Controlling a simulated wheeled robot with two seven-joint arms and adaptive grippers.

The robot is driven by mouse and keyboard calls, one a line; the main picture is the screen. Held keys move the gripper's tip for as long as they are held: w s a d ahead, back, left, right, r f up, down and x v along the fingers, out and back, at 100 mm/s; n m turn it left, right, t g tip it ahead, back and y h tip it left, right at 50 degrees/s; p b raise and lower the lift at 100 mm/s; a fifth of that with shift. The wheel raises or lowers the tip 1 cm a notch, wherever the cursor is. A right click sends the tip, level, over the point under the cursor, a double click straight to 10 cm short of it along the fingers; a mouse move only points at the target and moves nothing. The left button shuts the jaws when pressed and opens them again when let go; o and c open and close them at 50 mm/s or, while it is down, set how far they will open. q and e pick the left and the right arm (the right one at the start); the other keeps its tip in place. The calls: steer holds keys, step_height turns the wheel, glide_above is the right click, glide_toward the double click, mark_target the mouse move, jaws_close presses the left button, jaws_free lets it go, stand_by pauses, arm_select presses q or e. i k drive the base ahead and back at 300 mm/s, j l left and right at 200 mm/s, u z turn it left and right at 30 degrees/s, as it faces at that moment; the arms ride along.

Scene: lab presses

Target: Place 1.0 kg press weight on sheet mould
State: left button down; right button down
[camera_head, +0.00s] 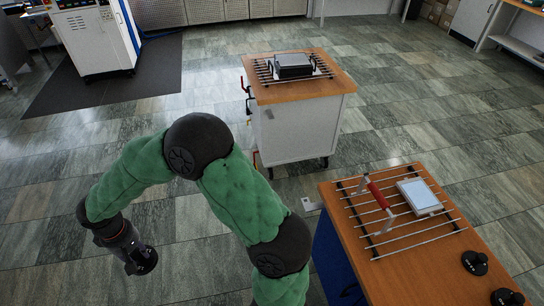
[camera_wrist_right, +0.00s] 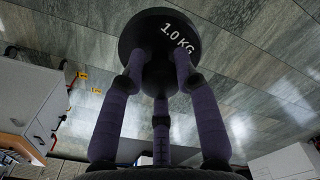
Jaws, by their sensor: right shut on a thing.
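My right gripper (camera_head: 131,252) hangs at the lower left of the head view, over the floor and well away from both tables. In the right wrist view its purple fingers (camera_wrist_right: 160,85) are closed round a black round press weight (camera_wrist_right: 140,38) marked 1.0 KG. In the head view the weight is a small dark shape at the end of the gripper. A flat mould with a pale top (camera_head: 418,195) lies on the near table's rack. A dark block-shaped mould (camera_head: 293,65) with side handles sits on the far cart's rack. I cannot tell for certain which is the sheet mould.
The near wooden table (camera_head: 400,285) carries a metal rack (camera_head: 385,240), a red-handled bar (camera_head: 379,196) and black weights (camera_head: 475,262). The far cart (camera_head: 300,132) has a wooden top. Open tiled floor lies between. A white machine (camera_head: 95,40) stands at upper left.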

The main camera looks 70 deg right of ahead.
mark_target(420, 195)
steer(key=i+l+z, duration=0.1)
steer(key=i+z, duration=0.2)
steer(key=z, duration=0.15)
steer(key=i+z, duration=0.25)
steer(key=z, duration=0.2)
steer(key=i+j+z, duration=0.1)
steer(key=i+z, duration=0.2)
steer(key=z, duration=0.15)
steer(key=i+l+z, duration=0.15)
steer(key=i+z, duration=0.25)
steer(key=i+l+z, duration=0.1)
steer(key=i+z, duration=0.65)
steer(key=i+j+z, duration=0.15)
steer(key=z, duration=0.25)
steer(key=i+l+z, duration=0.15)
steer(key=i+z, duration=0.7)
steer(key=i, duration=0.15)
steer(key=i+j+z, duration=0.25)
steer(key=i+z, duration=0.35)
steer(key=z, duration=0.6)
